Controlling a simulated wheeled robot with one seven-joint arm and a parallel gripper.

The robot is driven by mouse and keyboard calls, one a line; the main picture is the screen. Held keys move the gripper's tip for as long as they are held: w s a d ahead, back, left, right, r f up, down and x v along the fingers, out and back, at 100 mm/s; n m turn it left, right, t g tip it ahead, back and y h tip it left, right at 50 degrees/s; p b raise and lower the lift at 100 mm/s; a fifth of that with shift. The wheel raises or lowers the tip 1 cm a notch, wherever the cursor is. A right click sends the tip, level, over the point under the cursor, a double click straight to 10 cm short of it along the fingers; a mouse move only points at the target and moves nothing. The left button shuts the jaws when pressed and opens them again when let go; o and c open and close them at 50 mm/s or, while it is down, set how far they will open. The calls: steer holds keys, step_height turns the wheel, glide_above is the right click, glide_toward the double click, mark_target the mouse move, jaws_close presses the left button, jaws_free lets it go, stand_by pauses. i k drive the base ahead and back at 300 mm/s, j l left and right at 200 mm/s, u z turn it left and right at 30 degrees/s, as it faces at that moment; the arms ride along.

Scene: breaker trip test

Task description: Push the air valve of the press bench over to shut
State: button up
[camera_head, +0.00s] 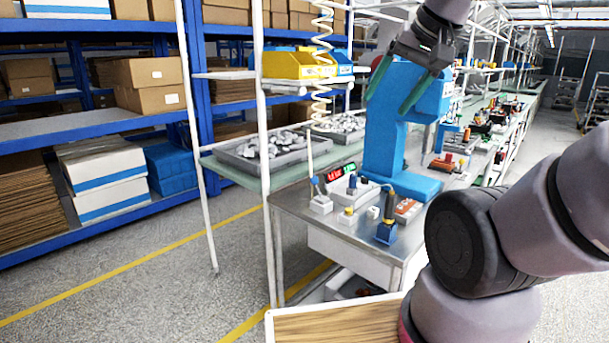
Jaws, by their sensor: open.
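The press bench (325,222) is a grey metal table with a blue press (385,140) standing on it. At its front left corner a small white block (321,204) carries a lever with a blue knob, standing near upright and leaning slightly left. It looks like the air valve, but it is too small to be sure. My gripper (386,104) has two green fingers, spread apart and pointing down. It appears in front of the press head, up and right of the valve, and touches nothing that I can see.
A white post (262,120) and a coiled yellow hose (322,50) stand at the left. A grey parts tray (268,170) lies behind.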

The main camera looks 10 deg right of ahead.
mark_target(314, 180)
steer(key=i+j+z, duration=0.2)
steer(key=j, duration=0.15)
steer(key=i+j+z, duration=0.15)
steer(key=j, duration=0.2)
steer(key=i+j+z, duration=0.2)
steer(key=j, duration=0.15)
steer(key=k, duration=0.1)
